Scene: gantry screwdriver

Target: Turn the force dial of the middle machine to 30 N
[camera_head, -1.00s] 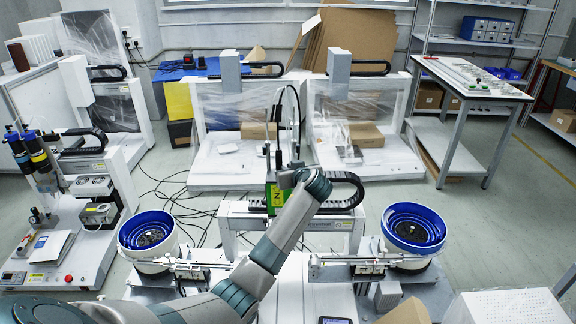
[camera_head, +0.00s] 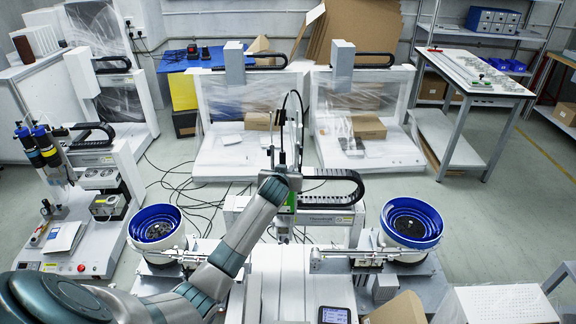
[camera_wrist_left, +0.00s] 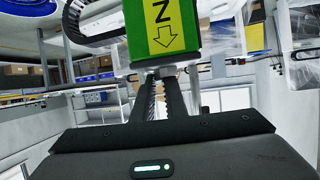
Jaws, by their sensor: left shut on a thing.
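The middle machine (camera_head: 340,217) stands ahead of me with a bowl feeder on each side. Its green screwdriver head (camera_head: 291,201) is partly hidden behind my left wrist in the head view. My right gripper is not in view.
Blue-rimmed bowl feeders stand left (camera_head: 155,228) and right (camera_head: 411,224) of the machine. A small display (camera_head: 335,315) and a cardboard box (camera_head: 400,309) are in front. A thin dark cable (camera_head: 283,110) loops above the screwdriver head.

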